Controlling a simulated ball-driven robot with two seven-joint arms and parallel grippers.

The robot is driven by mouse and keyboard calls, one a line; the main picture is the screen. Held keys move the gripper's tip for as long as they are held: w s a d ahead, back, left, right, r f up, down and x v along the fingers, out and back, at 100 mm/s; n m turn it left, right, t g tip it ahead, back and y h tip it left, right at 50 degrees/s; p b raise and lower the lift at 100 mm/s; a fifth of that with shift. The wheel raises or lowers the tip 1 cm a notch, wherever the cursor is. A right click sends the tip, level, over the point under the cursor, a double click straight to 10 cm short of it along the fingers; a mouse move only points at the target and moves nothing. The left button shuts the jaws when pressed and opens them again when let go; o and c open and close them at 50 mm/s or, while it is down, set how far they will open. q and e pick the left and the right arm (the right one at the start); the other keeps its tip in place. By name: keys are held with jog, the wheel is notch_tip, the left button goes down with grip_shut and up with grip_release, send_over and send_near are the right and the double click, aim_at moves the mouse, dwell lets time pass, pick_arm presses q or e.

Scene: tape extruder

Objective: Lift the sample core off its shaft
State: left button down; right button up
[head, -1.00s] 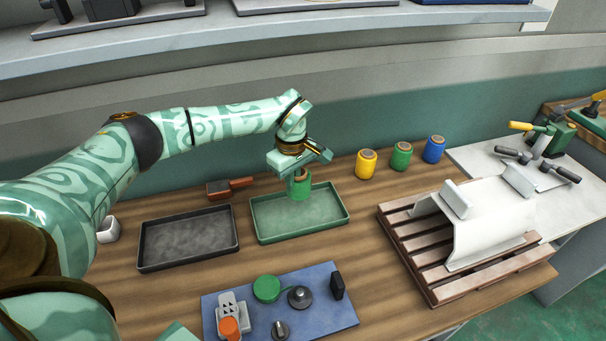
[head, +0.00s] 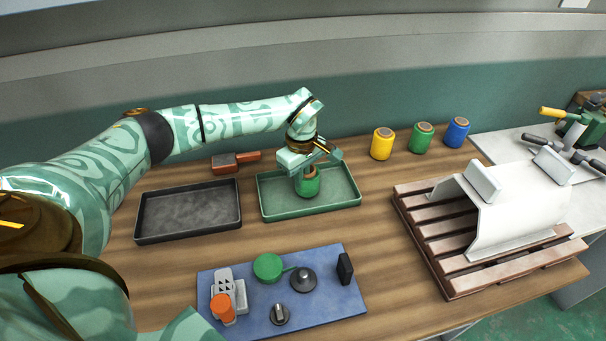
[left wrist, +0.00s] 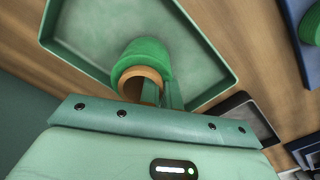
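A green roll with a brown core (head: 308,186) is at the green tray (head: 268,213), upright or nearly so; I cannot tell whether it touches the floor. My left gripper (head: 309,166) is over the roll. In the left wrist view the green roll (left wrist: 148,54) has the fingers (left wrist: 162,95) close together at its wall, one seemingly inside the core and one outside. On the blue mat (head: 325,318) are a green disc (head: 268,267), a dark round hub (head: 303,279) and a small base with a short upright shaft (head: 279,313). I cannot tell which piece is the sample core. My right gripper is out of view.
A black tray (head: 145,231) lies left of the green tray. Yellow (head: 382,145), green (head: 421,138) and blue (head: 456,133) rolls stand at the back. An orange cylinder (head: 222,308) is on the mat. A wooden pallet (head: 428,232) bears a white sheet (head: 525,205).

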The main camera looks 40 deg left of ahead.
pick_arm(q)
jog(key=c, duration=1.5)
grip_release()
jog(key=shift+c, duration=0.2)
jog(key=shift+r, duration=0.1)
notch_tip(320, 180, up, 16)
jog(key=p, duration=0.5)
